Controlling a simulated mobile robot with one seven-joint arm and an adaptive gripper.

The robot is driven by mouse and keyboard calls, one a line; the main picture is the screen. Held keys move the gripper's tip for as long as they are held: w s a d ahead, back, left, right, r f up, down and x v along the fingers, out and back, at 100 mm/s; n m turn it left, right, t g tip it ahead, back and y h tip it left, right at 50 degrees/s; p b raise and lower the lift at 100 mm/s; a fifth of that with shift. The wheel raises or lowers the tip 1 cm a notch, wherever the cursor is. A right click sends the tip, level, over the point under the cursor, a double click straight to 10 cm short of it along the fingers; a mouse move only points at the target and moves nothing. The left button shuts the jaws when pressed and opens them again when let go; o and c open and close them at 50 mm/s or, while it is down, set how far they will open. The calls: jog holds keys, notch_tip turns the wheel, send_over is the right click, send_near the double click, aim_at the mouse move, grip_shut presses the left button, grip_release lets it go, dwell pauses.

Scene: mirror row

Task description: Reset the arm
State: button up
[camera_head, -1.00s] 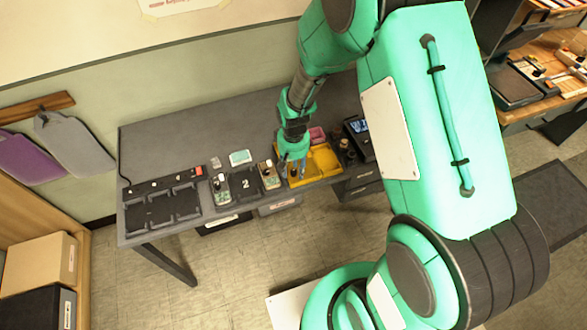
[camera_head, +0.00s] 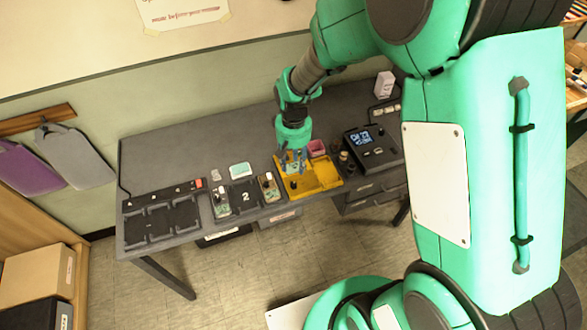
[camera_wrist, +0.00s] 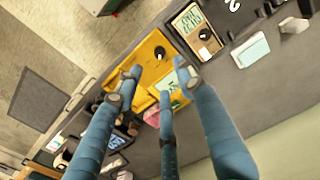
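My gripper (camera_head: 292,160) hangs at the end of my arm over the yellow unit (camera_head: 324,176) on the grey table. In the wrist view, the blue fingers of my gripper (camera_wrist: 160,80) are spread apart, with nothing visibly held between them. The yellow unit (camera_wrist: 145,62) lies beneath them, with a black knob and a pale display. The fingertips partly cover it, and I cannot tell whether they touch it.
The grey table (camera_head: 190,140) has free room at the back left. Two small meters (camera_head: 268,187) (camera_head: 221,203) flank a dark pad marked 2 (camera_head: 244,196). A teal-topped block (camera_head: 240,170) lies behind. A black device with a screen (camera_head: 368,143) stands right.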

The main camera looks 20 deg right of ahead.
jog(key=shift+r, duration=0.4)
dwell(0.3)
jog(key=s+r+t, duration=0.1)
jog(key=s+r, duration=0.2)
jog(key=r, duration=0.6)
jog(key=s+r+t, duration=0.1)
jog(key=s+r, duration=0.3)
jog(key=r, duration=0.4)
jog(key=s+r+t, duration=0.3)
jog(key=s+r, duration=0.9)
jog(key=s, duration=0.3)
jog(key=shift+s+a+r+t, duration=0.2)
jog(key=shift+s+r+t, duration=0.05)
jog(key=shift+s+t, duration=0.1)
